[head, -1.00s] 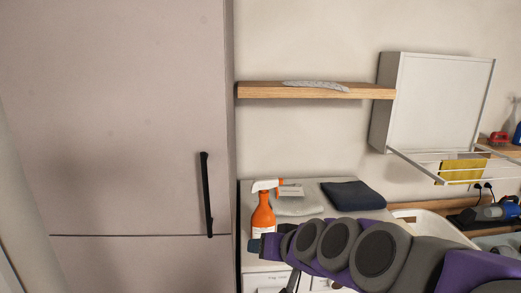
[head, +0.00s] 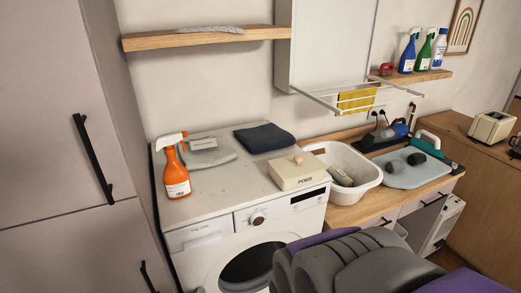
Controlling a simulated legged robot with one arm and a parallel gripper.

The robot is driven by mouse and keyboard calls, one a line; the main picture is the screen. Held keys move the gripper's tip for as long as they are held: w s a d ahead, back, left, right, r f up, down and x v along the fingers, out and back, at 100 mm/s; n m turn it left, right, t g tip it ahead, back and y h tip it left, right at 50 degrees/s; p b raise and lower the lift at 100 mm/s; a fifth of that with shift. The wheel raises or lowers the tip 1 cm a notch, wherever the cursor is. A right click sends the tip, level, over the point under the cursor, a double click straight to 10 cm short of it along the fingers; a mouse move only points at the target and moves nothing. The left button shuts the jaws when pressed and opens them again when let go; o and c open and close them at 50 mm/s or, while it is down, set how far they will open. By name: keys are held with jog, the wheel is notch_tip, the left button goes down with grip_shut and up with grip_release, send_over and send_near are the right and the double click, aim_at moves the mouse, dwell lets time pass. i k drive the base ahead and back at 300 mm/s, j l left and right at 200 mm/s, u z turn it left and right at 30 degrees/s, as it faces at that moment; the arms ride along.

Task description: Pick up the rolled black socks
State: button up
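My purple and grey arm fills the bottom right of the head view, well in front of the counter. My gripper itself does not show.
The white basket (head: 375,171) holds a grey item. The washing machine top (head: 225,196) bears an orange spray bottle (head: 174,168), folded dark cloth (head: 264,137) and a cream PODS box (head: 299,171). A drying rack with a yellow cloth (head: 357,102) hangs above the counter.

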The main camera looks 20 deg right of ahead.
aim_at(416, 158)
jog(key=z, duration=1.8)
jog(key=i+z, duration=0.2)
jog(key=i, duration=0.3)
jog(key=i+j+z, duration=0.2)
jog(key=i, duration=0.25)
jog(key=i+j+z, duration=0.2)
jog(key=i, duration=0.25)
jog(key=i+j+z, duration=0.2)
jog(key=i, duration=0.25)
